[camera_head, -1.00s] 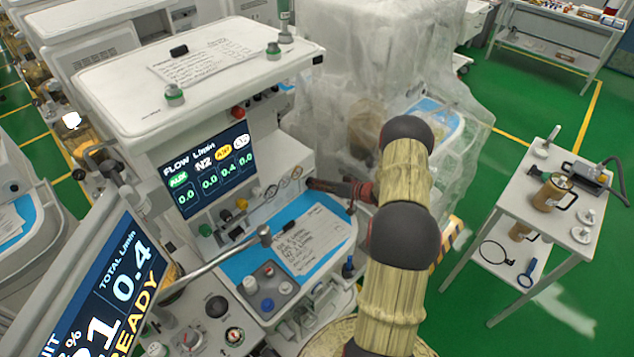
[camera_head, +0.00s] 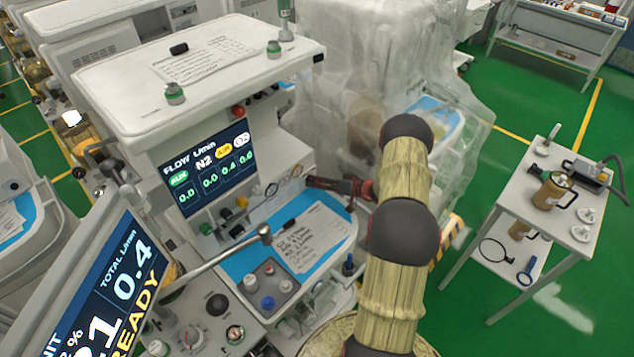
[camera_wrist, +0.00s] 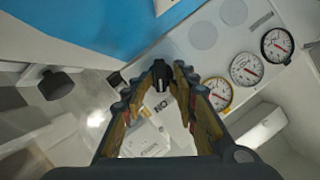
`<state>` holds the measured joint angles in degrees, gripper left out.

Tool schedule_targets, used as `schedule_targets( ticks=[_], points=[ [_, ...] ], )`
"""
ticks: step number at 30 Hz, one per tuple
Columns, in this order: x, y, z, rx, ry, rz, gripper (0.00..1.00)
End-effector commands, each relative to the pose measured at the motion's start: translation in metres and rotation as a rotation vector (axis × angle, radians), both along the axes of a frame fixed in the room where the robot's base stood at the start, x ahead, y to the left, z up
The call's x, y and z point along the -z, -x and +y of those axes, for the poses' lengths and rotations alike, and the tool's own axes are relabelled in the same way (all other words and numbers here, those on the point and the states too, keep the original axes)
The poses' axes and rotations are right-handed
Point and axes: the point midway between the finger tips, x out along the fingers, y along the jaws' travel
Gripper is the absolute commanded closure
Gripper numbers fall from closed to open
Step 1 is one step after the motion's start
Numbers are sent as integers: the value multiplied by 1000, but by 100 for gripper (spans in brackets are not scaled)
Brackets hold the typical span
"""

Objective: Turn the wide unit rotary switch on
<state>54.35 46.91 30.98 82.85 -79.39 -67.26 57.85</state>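The wide unit (camera_head: 140,117) is the white cart with the flow screen (camera_head: 209,167), which is lit and shows numbers. My gripper (camera_head: 312,182) reaches in from the right, close to the unit's front panel beside the round gauges. In the wrist view, the two fingers of my gripper (camera_wrist: 143,78) stand apart and lean towards each other at the tips. White panel and an upside-down label reading "ON" (camera_wrist: 160,105) show between them. A small dark part lies near the tips; I cannot tell whether it is the rotary switch. The switch is not clearly visible in the head view.
Several gauges (camera_wrist: 246,69) sit right of the fingers in the wrist view. The blue work surface (camera_head: 242,262) holds a paper sheet (camera_head: 312,237). A plastic-covered machine (camera_head: 345,60) stands behind my arm. A small white table (camera_head: 520,205) stands at the right on open green floor.

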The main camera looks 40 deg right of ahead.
Motion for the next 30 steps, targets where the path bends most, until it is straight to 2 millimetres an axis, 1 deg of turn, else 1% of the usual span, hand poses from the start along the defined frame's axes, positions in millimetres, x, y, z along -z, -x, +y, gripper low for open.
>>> schedule_targets(
  ticks=[8, 11, 14, 24, 27, 30],
  points=[
    [-1, 0, 0, -1, 0, -1, 71],
    [-2, 5, -2, 0, 0, 0, 71],
    [-6, 16, -6, 2, 1, 0, 71],
    [-27, 77, -26, 1, 1, -1, 71],
    [-32, 91, -30, 1, 1, -2, 71],
    [-35, 100, -34, 1, 1, -2, 71]
  ],
)
